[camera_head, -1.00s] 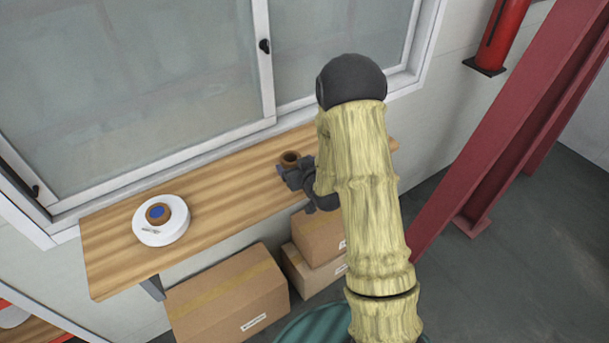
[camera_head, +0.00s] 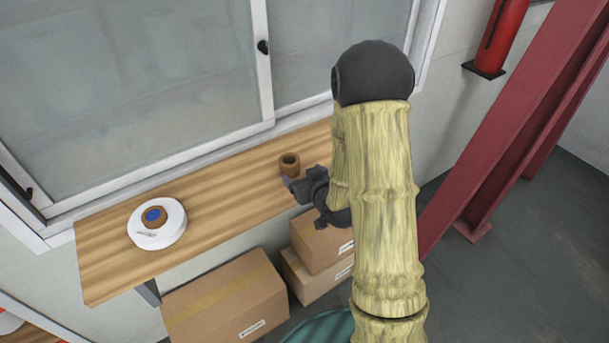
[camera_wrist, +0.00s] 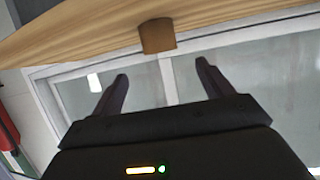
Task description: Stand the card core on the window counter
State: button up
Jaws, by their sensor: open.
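The card core (camera_head: 289,164) is a short brown tube standing upright on the wooden window counter (camera_head: 232,192), right of its middle, with its open end up. In the wrist view the core (camera_wrist: 157,36) appears beyond the fingertips against the counter (camera_wrist: 80,29), apart from both fingers. My gripper (camera_head: 290,185) is open and empty, just in front of the core in the head view. Its two dark fingers (camera_wrist: 160,70) are spread with a clear gap between them. My arm hides the counter's right end.
The window (camera_head: 135,80) rises behind. Cardboard boxes (camera_head: 228,300) stand below the counter, and a red steel column (camera_head: 520,120) stands to the right.

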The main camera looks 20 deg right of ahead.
jog(key=s+r+m+g+h, duration=0.1)
jog(key=s+g, duration=0.4)
jog(key=s, duration=0.5)
jog(key=s+a+r+g+h, duration=0.1)
jog(key=s+r+g, duration=0.3)
jog(key=s, duration=0.6)
jog(key=shift+a+m+g, duration=0.2)
jog(key=shift+m+g, duration=0.2)
jog(key=shift+g, duration=0.4)
dwell(0.9)
